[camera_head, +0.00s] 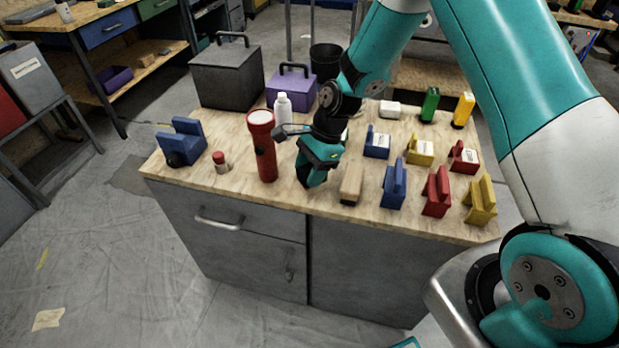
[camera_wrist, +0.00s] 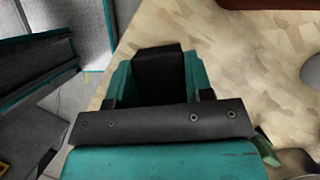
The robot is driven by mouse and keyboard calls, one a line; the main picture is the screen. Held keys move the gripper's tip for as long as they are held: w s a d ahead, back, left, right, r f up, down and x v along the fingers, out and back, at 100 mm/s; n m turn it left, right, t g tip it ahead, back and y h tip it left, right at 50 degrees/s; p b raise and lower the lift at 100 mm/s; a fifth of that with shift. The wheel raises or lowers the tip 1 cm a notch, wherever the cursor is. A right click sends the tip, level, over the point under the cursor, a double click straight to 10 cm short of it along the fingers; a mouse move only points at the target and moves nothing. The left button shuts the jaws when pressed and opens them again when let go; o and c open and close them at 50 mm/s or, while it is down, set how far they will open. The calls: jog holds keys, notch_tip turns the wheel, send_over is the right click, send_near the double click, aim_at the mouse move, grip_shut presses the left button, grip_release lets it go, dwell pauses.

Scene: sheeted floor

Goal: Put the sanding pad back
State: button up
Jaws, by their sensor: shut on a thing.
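My gripper (camera_head: 312,172) is low over the front of the wooden bench top, just right of the red flashlight. In the wrist view its teal fingers (camera_wrist: 158,78) are shut on a dark, blocky thing (camera_wrist: 158,72). In the head view my gripper hides most of what it holds, and I cannot tell for sure that this is the sanding pad. A tan block (camera_head: 351,186) lies on the bench just right of my gripper, apart from it.
The red flashlight (camera_head: 262,146) and a white bottle (camera_head: 283,103) stand close left of my gripper. Blue (camera_head: 393,186), red (camera_head: 437,193) and yellow (camera_head: 480,202) pieces line the front right. Labelled pieces stand behind them. A blue piece (camera_head: 182,142) sits far left.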

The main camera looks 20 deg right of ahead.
jog(key=shift+f, duration=1.3)
jog(key=shift+f, duration=0.1)
jog(key=o, duration=0.9)
jog(key=shift+c, duration=0.2)
